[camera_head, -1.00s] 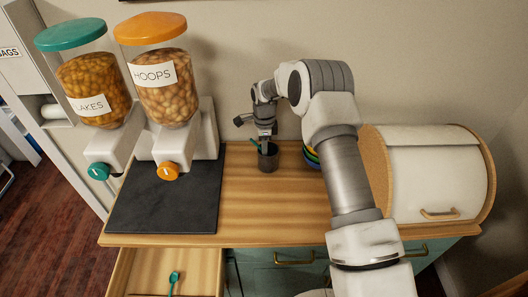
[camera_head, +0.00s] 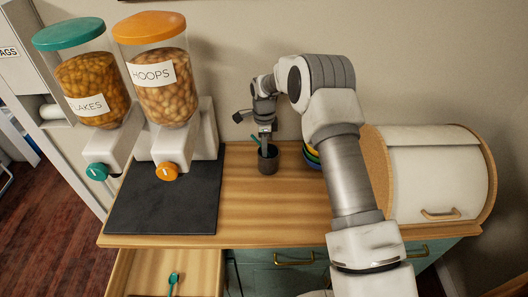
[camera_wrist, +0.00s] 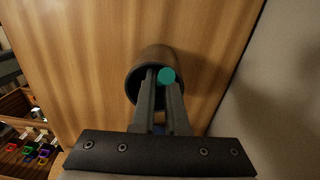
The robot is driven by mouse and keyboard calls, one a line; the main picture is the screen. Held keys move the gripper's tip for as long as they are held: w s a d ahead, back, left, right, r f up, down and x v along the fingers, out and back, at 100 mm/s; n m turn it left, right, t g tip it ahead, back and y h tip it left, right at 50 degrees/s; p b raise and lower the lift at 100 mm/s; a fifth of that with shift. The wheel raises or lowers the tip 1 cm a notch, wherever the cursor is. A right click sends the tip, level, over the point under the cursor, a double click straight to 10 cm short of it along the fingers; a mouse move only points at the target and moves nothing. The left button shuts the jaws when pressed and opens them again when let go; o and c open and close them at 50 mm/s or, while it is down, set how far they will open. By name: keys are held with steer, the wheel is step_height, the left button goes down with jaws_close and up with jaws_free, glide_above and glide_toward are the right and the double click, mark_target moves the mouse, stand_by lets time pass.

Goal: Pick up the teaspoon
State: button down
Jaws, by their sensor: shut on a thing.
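A dark cup (camera_head: 268,161) stands upright on the wooden counter near the wall. It also shows in the wrist view (camera_wrist: 137,70). A teal utensil (camera_head: 255,140) sticks up out of the cup; in the wrist view its round teal end (camera_wrist: 167,75) sits at my fingertips. I cannot tell its lower shape, which is hidden in the cup. My gripper (camera_wrist: 160,88) points down at the cup's mouth and is shut on the teal utensil. A second teal utensil, spoon-shaped (camera_head: 174,279), lies in the open drawer below the counter.
Two cereal dispensers (camera_head: 160,85) stand at left on a dark mat (camera_head: 165,205). Colored bowls (camera_head: 312,153) sit right of the cup, partly behind my arm. A white bread box (camera_head: 435,175) is at right. The open drawer (camera_head: 140,270) juts out in front.

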step_height(320, 180, up, 8)
steer(key=shift+w+r+b, duration=0.1)
steer(key=shift+b, duration=0.2)
step_height(320, 180, up, 4)
steer(key=p, duration=0.3)
steer(key=shift+f+p, duration=0.25)
steer(key=shift+p, duration=0.05)
